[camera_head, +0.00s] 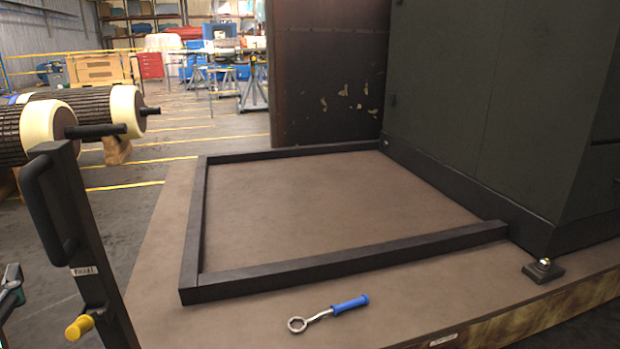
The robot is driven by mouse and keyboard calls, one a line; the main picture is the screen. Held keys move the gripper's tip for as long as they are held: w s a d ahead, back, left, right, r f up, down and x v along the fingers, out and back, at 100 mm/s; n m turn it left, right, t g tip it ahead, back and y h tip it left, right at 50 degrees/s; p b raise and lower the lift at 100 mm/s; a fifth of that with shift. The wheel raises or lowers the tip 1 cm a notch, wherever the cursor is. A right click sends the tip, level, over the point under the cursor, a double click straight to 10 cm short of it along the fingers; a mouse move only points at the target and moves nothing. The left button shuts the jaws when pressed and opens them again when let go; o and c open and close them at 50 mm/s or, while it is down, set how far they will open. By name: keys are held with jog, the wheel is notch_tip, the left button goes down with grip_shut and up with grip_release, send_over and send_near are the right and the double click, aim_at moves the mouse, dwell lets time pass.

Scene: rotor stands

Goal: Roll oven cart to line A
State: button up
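A dark upright post with a black bar handle (48,208), a small white label and a yellow knob (80,327) stands at the left; it looks like part of the oven cart. Beside it is a broad brown deck (320,205) with a raised black frame (350,259). A tall dark cabinet (480,110) stands at the deck's right. Yellow lines (125,186) cross the floor behind; I cannot tell which is line A. A grey piece, probably my gripper (11,288), is cut off at the left edge, apart from the handle; its fingers are unclear.
A blue-handled ring wrench (329,313) lies on the deck outside the frame. Large rotors with cream ends (62,122) rest on stands at the left. An open rusty door panel (327,80) stands behind the deck. Floor between rotors and door looks clear.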

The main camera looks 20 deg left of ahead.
aim_at(40, 220)
jog(key=w+a, duration=0.3)
jog(key=w+a+t, duration=0.1)
jog(key=w+a, duration=0.2)
jog(key=w, duration=0.1)
jog(key=w+a+r+t+h+b, duration=0.1)
jog(key=w+a, duration=0.2)
jog(key=w, duration=0.1)
jog(key=shift+w, duration=0.1)
grip_shut()
dwell(0.3)
